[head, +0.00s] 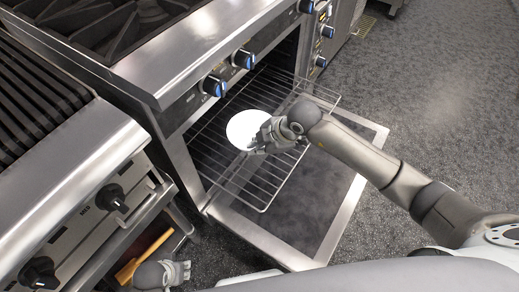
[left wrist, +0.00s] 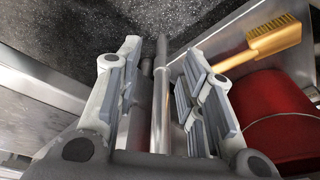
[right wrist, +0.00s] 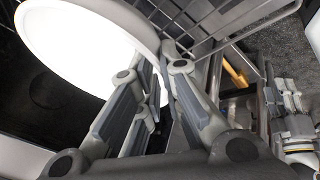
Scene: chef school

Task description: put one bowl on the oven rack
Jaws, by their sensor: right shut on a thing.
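A white bowl (head: 245,127) is over the pulled-out wire oven rack (head: 262,192) in the head view. I cannot tell whether it touches the wires. My right gripper (head: 268,143) is shut on the bowl's near right rim. In the right wrist view the bowl (right wrist: 75,45) fills the upper left, its rim between the fingers (right wrist: 160,85), with rack wires (right wrist: 215,30) beyond. My left gripper (head: 182,271) is low at the bottom left of the head view. Its fingers (left wrist: 160,75) are apart in the left wrist view, with a metal bar visible between them.
The oven door (head: 330,215) is folded down under the rack. A stove with blue-ringed knobs (head: 243,59) stands above the oven, and a grill (head: 75,165) stands at left. A golden brush (left wrist: 275,37) and red container (left wrist: 275,120) are near my left gripper. Floor at right is clear.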

